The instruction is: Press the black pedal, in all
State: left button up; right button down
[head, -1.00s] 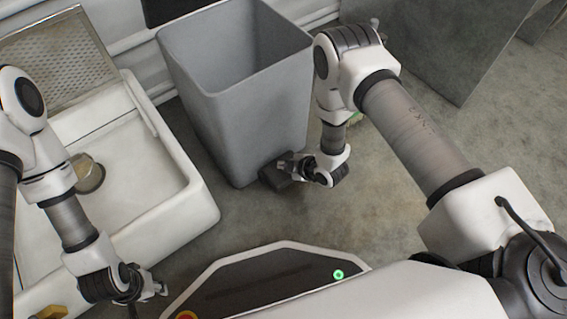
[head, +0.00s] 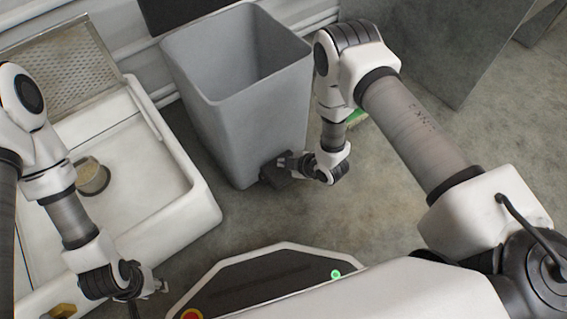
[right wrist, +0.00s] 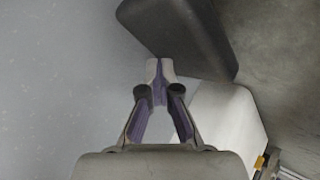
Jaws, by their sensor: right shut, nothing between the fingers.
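The black pedal (head: 272,176) sits low at the front foot of the grey bin (head: 240,135), partly hidden by my right gripper (head: 287,163). In the right wrist view the pedal (right wrist: 180,33) is a dark rounded block just beyond the fingertips. My right gripper (right wrist: 159,68) is shut and empty, its tips at the pedal's near edge beside the bin wall (right wrist: 55,75). I cannot tell whether they touch the pedal. My left gripper (head: 160,287) hangs by the sink's front edge, far from the pedal; its fingers are too small to read.
A white sink (head: 185,215) with a small round pot (head: 92,177) in it stands left of the bin. A grey metal panel (head: 450,50) is at the back right. A green thing (head: 357,117) lies behind my right forearm. Bare floor (head: 265,222) is open in front of the bin.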

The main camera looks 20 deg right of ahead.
jog(key=shift+r, duration=0.35)
notch_tip(320, 180, up, 5)
jog(key=p, duration=0.5)
jog(key=shift+f, duration=0.1)
dwell(0.6)
